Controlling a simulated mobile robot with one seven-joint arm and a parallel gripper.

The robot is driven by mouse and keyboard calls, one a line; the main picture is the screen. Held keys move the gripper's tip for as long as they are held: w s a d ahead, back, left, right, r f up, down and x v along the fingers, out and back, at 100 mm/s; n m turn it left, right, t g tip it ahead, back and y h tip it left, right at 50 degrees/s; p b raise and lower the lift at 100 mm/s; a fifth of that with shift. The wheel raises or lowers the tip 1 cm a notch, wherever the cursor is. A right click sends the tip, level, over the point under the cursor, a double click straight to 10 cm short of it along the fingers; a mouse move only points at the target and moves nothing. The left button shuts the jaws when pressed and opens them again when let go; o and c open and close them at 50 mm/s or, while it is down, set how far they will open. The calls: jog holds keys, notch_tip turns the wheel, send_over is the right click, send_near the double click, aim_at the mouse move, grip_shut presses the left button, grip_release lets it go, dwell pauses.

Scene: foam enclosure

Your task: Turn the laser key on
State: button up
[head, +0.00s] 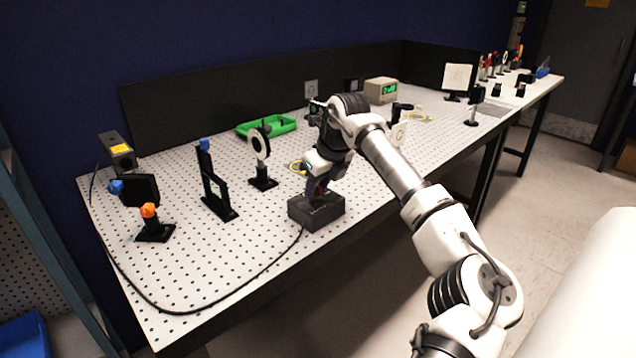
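A black box (305,213) sits near the front edge of the perforated optical table, with a black cable running from it. My gripper (318,190) points down onto the top of this box, touching it or just above it. A small red part (321,194) shows between the gripper and the box top. The key itself is hidden or too small to make out. Whether the fingers are open or shut cannot be told. A dark box with a yellow label (121,149), perhaps the laser, stands at the table's far left.
Optical mounts stand left of my gripper: an orange-knobbed one (151,222), a blue-topped one (213,182) and a ring mount (261,158). A green tray (267,127) lies behind. The black cable (205,309) curves along the front left. Bare perforated table (240,245) lies left of the box.

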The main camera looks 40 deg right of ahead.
grip_shut()
jog(key=shift+f+m+b, duration=0.1)
jog(key=shift+m+b, duration=0.3)
jog(key=shift+b, duration=0.15)
jog(key=shift+a+m+h+b, duration=0.1)
jog(key=shift+m+h+b, duration=0.5)
jog(key=shift+m+b, duration=0.45)
jog(key=m+h+b, duration=0.1)
jog(key=m+b, duration=0.3)
jog(key=shift+w+a+m+g+h, duration=0.1)
jog(key=shift+m+g+h, duration=0.15)
jog(key=shift+g+h, duration=0.15)
jog(key=m+g+h+b, duration=0.1)
jog(key=m+b, duration=0.2)
jog(key=m, duration=0.2)
jog(key=shift+w+a, duration=0.1)
jog(key=m+g+h+b, duration=0.1)
jog(key=m+g, duration=0.1)
jog(key=m, duration=0.3)
jog(key=shift+w, duration=0.15)
jog(key=shift+m, duration=0.3)
